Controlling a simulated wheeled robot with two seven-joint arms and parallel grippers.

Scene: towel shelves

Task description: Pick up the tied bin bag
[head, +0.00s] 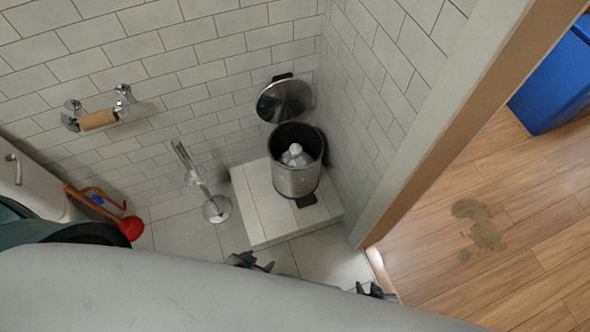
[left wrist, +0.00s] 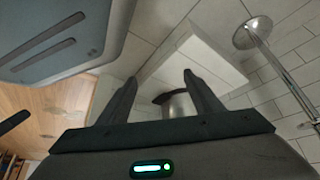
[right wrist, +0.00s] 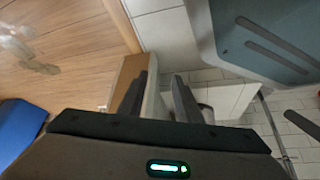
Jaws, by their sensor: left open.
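The tied bin bag (head: 296,155) is a pale, knotted bundle inside a round steel pedal bin (head: 294,182); only its top shows. The bin stands on a tiled step (head: 262,205), with its lid (head: 284,101) raised against the wall. My left gripper (head: 250,262) is open and empty, in front of the step and apart from the bin. In the left wrist view part of the bin (left wrist: 178,106) shows between its fingers (left wrist: 160,80). My right gripper (head: 374,290) is empty near the door frame, its fingers (right wrist: 164,70) parted by a narrower gap.
A toilet brush stand (head: 215,208) is left of the step. A red plunger (head: 130,228) lies farther left, below a paper roll holder (head: 98,120). The door frame (head: 440,130) bounds the right. Beyond it are a floor stain (head: 480,225) and a blue container (head: 550,85).

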